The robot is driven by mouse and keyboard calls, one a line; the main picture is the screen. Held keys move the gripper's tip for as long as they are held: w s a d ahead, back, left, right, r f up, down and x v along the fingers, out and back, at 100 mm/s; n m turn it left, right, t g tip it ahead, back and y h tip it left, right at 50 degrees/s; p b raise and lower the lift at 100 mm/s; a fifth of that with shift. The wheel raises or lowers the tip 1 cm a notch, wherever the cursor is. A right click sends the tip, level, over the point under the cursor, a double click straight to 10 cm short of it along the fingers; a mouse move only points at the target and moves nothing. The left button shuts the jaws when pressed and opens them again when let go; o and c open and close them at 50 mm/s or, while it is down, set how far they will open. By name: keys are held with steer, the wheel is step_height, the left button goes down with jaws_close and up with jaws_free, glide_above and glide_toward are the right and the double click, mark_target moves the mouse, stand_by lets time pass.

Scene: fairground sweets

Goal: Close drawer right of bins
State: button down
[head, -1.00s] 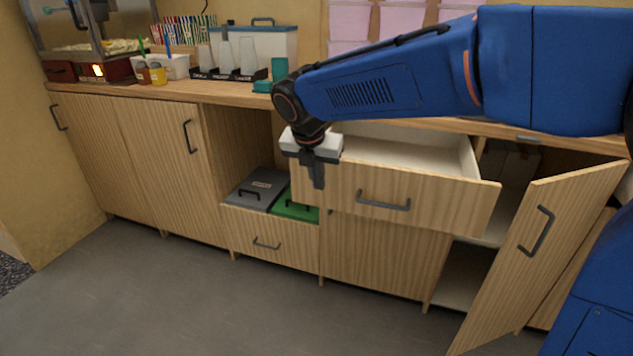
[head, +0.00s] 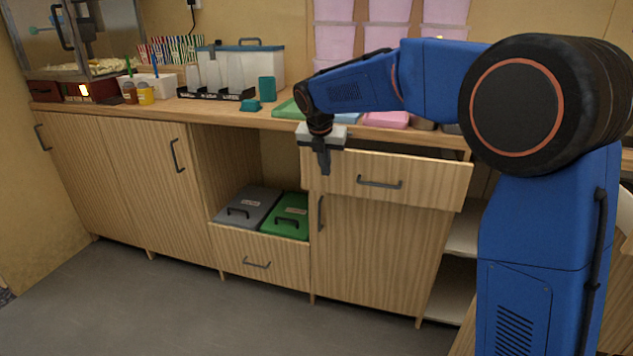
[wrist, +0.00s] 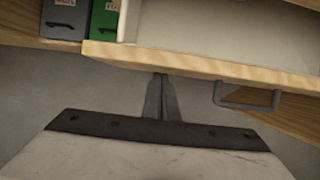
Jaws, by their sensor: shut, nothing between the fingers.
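The drawer (head: 425,185) right of the bins has a wooden front with a dark bar handle (head: 380,183). It stands a little open; its front juts out from the cabinet. In the wrist view the drawer front's top edge (wrist: 200,66) and pale inside (wrist: 215,28) show. My gripper (head: 325,168) is shut and empty, pointing down at the outer face of the drawer front, left of the handle. Its fingertips (wrist: 160,80) appear at or very near the front; contact is hard to tell. The grey bin (head: 248,206) and green bin (head: 287,214) sit in the open bay to the left.
The countertop above holds a cup rack (head: 215,93), a teal cup (head: 267,88), a green board (head: 288,108) and a pink item (head: 386,119). Open shelves (head: 452,285) show right of the drawer, partly behind my arm. The floor (head: 150,310) in front is clear.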

steer(key=w+d, duration=0.1)
steer(key=w, duration=0.2)
steer(key=w+d, duration=0.1)
steer(key=w, duration=0.1)
steer(key=w+d, duration=0.1)
steer(key=w, duration=0.2)
steer(key=shift+w, duration=0.35)
steer(key=shift+w+r, duration=0.15)
steer(key=shift+w, duration=0.05)
